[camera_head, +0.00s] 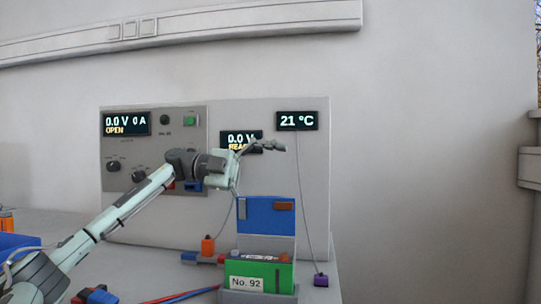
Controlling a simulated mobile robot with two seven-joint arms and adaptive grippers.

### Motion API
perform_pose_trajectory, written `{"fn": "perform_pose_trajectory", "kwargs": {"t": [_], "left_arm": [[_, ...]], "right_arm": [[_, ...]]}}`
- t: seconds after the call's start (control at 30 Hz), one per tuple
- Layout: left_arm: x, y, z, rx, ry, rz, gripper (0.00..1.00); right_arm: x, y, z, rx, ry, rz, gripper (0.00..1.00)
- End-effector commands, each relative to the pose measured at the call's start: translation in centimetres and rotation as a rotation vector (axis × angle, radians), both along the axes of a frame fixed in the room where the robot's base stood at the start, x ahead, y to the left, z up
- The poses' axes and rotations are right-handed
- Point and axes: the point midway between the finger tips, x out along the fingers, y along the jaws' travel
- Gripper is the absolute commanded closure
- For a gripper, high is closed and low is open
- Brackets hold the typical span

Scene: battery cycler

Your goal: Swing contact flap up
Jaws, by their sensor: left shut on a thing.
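The contact flap (265,214) is a blue panel with a brown pad and a grey pad near its top edge. It stands roughly upright above a green battery block (258,278) labelled No. 92. My left gripper (238,186) is at the flap's upper left corner, with its body above and left of it. It is shut on the flap, though the grip itself is small and hard to make out. One grey finger part extends right above the flap. My right gripper is not in view.
A grey instrument panel (315,215) stands behind, with lit displays, one reading 21 °C (297,121). A purple connector (321,281) and an orange connector (208,245) are beside the battery. Red and blue leads (180,297) lie in front left.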

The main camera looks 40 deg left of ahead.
Motion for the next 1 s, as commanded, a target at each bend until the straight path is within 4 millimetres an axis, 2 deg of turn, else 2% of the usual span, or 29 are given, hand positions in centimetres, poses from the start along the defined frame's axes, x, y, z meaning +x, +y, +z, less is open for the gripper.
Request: {"fn": "perform_pose_trajectory", "kwargs": {"t": [0.03,0.1,0.13,0.27,0.8,0.93,0.97,1.0], "left_arm": [[-1.3,1.6,5.7,-0.047,-0.100,0.039,0.23],[-1.3,1.6,5.7,-0.047,-0.100,0.039,0.23],[-0.1,0.5,1.2,-0.011,-0.007,0.013,0.23],[-0.2,0.7,1.1,-0.010,-0.008,0.012,0.30],[-2.2,3.9,1.0,-0.008,-0.012,0.014,0.58],[-2.7,4.7,1.1,-0.008,-0.012,0.014,0.60],[-2.7,4.8,1.0,-0.008,-0.011,0.014,0.71],[-2.9,5.0,1.0,-0.007,-0.010,0.013,0.71]], "right_arm": [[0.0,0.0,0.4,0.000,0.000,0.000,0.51],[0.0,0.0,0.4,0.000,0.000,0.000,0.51],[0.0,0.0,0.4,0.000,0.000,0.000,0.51],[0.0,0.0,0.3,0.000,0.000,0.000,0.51],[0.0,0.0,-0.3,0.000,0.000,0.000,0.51],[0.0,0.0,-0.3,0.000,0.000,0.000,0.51],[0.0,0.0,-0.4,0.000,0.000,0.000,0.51],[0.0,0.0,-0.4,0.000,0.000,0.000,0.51]]}}
